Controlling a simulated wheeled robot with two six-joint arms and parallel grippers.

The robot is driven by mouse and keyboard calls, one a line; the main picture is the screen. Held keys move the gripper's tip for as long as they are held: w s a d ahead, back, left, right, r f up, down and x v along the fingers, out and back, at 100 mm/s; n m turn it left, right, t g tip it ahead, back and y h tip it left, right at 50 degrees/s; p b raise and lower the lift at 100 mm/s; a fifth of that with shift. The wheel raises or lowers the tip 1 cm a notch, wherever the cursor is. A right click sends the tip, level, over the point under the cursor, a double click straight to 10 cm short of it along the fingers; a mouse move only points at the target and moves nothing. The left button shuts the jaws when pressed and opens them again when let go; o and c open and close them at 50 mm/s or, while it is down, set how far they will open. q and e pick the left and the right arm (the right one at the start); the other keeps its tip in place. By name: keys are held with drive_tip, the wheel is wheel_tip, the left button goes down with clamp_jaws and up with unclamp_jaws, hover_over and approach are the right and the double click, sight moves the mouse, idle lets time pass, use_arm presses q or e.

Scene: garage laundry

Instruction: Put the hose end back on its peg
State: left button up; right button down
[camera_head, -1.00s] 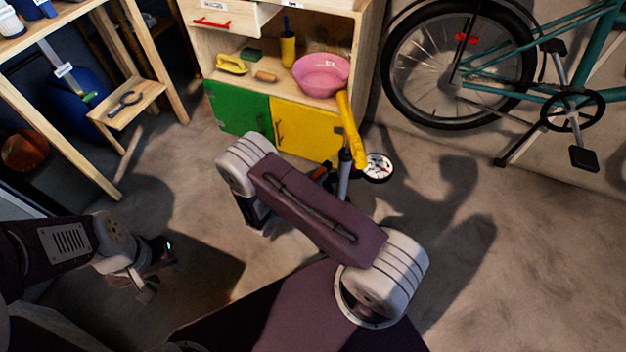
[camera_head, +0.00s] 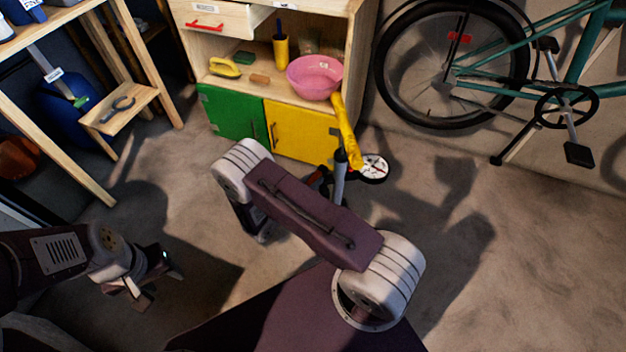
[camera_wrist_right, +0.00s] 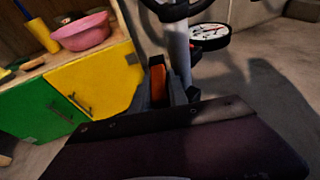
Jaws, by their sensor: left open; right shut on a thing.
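A floor pump stands upright in front of the cabinet, with a yellow handle (camera_head: 346,130), a grey barrel (camera_head: 340,178) and a round white-faced gauge (camera_head: 373,168). My right gripper (camera_wrist_right: 166,88) is shut on an orange piece (camera_wrist_right: 157,80), which looks like the hose end, close to the lower left of the pump barrel (camera_wrist_right: 178,48). I cannot tell whether they touch. A dark ring-like part crosses the barrel at the top of the right wrist view. The peg cannot be made out. My left gripper (camera_head: 150,280) is open and empty above the floor at the lower left.
Behind the pump is a wooden cabinet with green (camera_head: 230,112) and yellow (camera_head: 300,132) doors and a pink basin (camera_head: 315,77). A teal bicycle (camera_head: 500,80) stands right. A wooden shelf frame (camera_head: 118,108) stands left. Floor right of the pump is clear.

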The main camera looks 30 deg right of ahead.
drive_tip(key=shift+f+b, duration=0.6)
drive_tip(key=shift+f, duration=0.4)
drive_tip(key=c, duration=1.2)
unclamp_jaws()
drive_tip(key=shift+s, duration=0.1)
drive_tip(key=p+v, duration=0.3)
drive_tip(key=v, duration=0.6)
drive_tip(key=shift+p, duration=0.3)
drive_tip(key=shift+a, duration=0.1)
